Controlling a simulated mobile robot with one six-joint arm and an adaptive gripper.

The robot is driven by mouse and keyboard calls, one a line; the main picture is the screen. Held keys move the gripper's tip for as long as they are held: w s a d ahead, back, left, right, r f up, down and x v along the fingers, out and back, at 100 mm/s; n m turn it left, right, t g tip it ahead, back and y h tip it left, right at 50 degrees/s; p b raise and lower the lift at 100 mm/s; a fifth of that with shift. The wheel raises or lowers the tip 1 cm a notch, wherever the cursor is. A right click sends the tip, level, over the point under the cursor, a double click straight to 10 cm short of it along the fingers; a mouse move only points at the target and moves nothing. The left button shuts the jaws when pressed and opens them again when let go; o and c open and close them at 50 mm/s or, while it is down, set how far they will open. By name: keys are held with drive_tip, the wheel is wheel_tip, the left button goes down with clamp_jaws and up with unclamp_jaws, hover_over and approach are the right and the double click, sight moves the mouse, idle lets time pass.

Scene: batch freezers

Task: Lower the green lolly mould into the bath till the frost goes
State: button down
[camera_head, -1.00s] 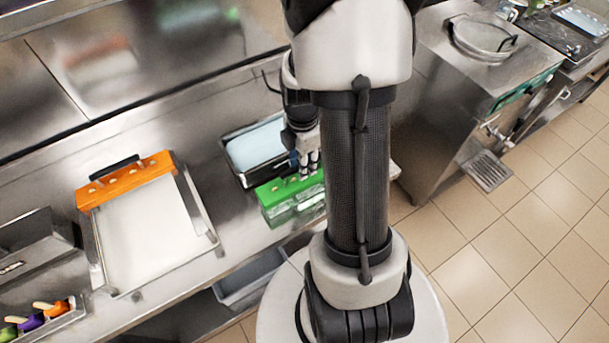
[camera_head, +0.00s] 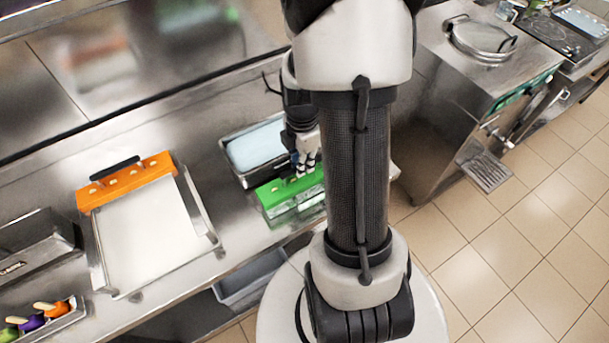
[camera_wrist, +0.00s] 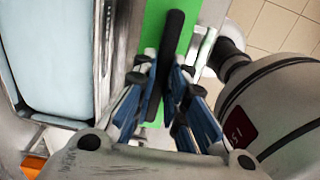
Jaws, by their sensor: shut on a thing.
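The green lolly mould (camera_head: 282,195) is at the counter's front edge, just in front of the bath, partly hidden behind my arm. My gripper (camera_head: 305,166) is above it. In the wrist view my gripper (camera_wrist: 163,98) is shut on the mould's black handle, with the green top (camera_wrist: 152,30) under it. The bath (camera_head: 231,166) is a metal tray of pale blue liquid, and it fills the left of the wrist view (camera_wrist: 45,50). The mould is beside the bath, not in it. I cannot tell whether it touches the counter, and its frost is not clear.
An orange mould (camera_head: 125,182) lies at the back of a white-surfaced metal tray (camera_head: 214,240) on the left. Coloured lollies (camera_head: 38,318) lie in a holder at lower left. A grey bin (camera_head: 248,280) is below the counter edge. A lidded machine (camera_head: 440,90) stands right.

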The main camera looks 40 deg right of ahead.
wheel_tip(320, 180, up, 13)
drive_tip(key=p, duration=1)
drive_tip(key=shift+r, duration=0.15)
drive_tip(key=shift+w, duration=0.15)
drive_tip(key=w+d+p, duration=0.2)
drive_tip(key=w+d, duration=0.2)
drive_tip(key=w, duration=1.2)
drive_tip(key=shift+f, duration=0.3)
idle(0.5)
drive_tip(key=shift+f+b, duration=0.3)
drive_tip(key=shift+b, duration=0.05)
idle(1.1)
wheel_tip(320, 180, down, 10)
drive_tip(key=b, duration=0.6)
drive_tip(key=shift+r, duration=0.15)
idle(0.9)
